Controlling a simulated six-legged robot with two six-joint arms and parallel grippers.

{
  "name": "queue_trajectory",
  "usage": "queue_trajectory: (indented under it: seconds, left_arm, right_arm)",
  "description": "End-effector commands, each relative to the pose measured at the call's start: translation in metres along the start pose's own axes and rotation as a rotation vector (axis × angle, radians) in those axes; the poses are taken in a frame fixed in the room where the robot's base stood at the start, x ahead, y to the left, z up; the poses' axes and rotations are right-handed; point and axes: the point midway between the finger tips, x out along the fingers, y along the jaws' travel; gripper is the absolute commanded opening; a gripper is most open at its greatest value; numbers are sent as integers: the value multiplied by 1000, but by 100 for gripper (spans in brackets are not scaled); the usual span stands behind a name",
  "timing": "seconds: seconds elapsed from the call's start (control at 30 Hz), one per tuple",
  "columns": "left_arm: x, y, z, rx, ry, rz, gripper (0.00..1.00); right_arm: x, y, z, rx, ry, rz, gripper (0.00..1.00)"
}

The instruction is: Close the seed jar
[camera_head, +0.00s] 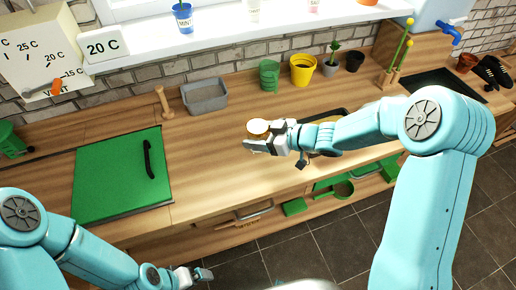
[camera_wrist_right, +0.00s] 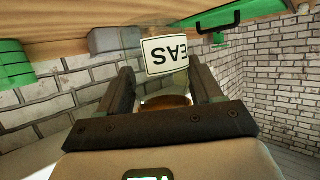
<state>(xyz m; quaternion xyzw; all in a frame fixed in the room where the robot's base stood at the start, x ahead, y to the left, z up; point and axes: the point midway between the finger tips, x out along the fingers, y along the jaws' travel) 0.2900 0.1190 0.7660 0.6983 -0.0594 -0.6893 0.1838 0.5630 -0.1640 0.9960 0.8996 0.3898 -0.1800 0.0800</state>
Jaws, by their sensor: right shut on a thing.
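The seed jar (camera_wrist_right: 165,55) has a white label reading "EAS", upside down in the right wrist view. It stands between the fingers of my right gripper (camera_wrist_right: 163,82). The gripper is shut on the lid. I cannot tell whether the lid is fully seated. My left gripper (camera_head: 197,276) is low in front of the counter, away from the jar; its jaws are unclear.
A grey bin (camera_head: 205,96) and a wooden peg (camera_head: 164,103) stand toward the back wall. A green panel with a black handle (camera_head: 110,180) lies left. Green, yellow and dark pots (camera_head: 302,70) line the back right. The counter between panel and jar is clear.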

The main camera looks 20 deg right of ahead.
Motion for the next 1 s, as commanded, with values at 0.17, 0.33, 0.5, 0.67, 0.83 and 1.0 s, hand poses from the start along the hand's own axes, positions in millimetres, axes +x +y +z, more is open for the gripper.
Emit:
queue_trajectory:
  seconds: [0.17, 0.33, 0.5, 0.67, 0.83, 1.0]
  left_arm:
    - [0, 0, 0, 0, 0, 0, 100]
    - [0, 0, 0, 0, 0, 0, 100]
    - [1, 0, 0, 0, 0, 0, 100]
    - [0, 0, 0, 0, 0, 0, 100]
    - [0, 0, 0, 0, 0, 0, 100]
    - [0, 0, 0, 0, 0, 0, 100]
  right_arm:
    - [5, 0, 11, 1, 2, 0, 0]
    - [5, 0, 10, 0, 2, 0, 0]
    - [8, 0, 19, 1, 1, -1, 0]
    - [18, 0, 42, 3, 0, -1, 0]
    - [21, 0, 50, 0, 3, 1, 0]
    - [21, 0, 50, -1, 2, 1, 0]
